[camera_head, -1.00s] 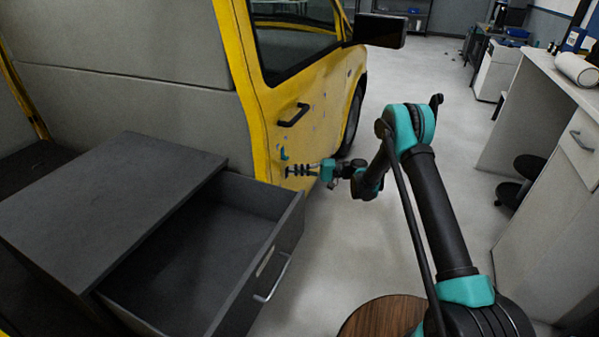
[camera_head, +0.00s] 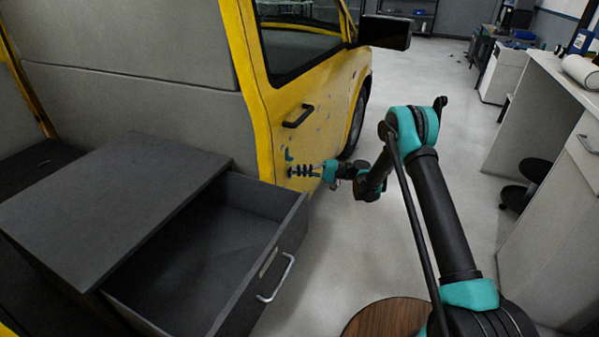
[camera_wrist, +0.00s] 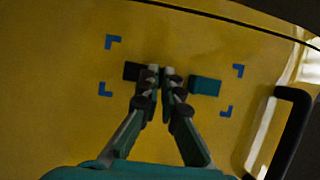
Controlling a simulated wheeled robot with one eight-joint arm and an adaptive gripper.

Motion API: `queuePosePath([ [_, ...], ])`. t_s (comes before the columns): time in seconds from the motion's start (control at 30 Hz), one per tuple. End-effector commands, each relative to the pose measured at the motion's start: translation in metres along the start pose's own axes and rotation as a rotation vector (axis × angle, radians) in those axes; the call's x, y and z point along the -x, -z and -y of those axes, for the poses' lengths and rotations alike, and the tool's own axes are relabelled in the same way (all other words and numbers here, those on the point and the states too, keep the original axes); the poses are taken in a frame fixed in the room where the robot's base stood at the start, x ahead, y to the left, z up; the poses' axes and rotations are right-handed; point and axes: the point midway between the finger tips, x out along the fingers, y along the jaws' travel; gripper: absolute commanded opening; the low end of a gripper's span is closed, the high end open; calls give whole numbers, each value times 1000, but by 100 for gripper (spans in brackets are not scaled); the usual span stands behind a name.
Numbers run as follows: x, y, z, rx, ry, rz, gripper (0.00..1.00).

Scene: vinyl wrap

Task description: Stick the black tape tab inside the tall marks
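In the wrist view, blue corner marks frame an area on a yellow door panel, among them the upper left mark (camera_wrist: 113,42) and the lower right mark (camera_wrist: 226,111). Between them lies a strip with a black end, the black tape tab (camera_wrist: 131,71), on the left and a teal end (camera_wrist: 205,86) on the right. My gripper (camera_wrist: 161,74) covers the strip's middle, fingertips nearly together and apparently pinching it. Whether the strip touches the panel cannot be told. In the head view, my gripper (camera_head: 303,171) is at the yellow door (camera_head: 275,130), below its handle.
A black door handle (camera_wrist: 285,130) is at the right in the wrist view. In the head view, a dark cabinet (camera_head: 110,195) with an open drawer (camera_head: 290,225) stands left of my arm.

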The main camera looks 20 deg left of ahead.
Motion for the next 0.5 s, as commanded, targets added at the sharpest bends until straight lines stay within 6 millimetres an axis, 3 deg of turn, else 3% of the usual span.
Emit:
queuePosePath([
  [0.5,-6,3,0,0,0,0,0],
])
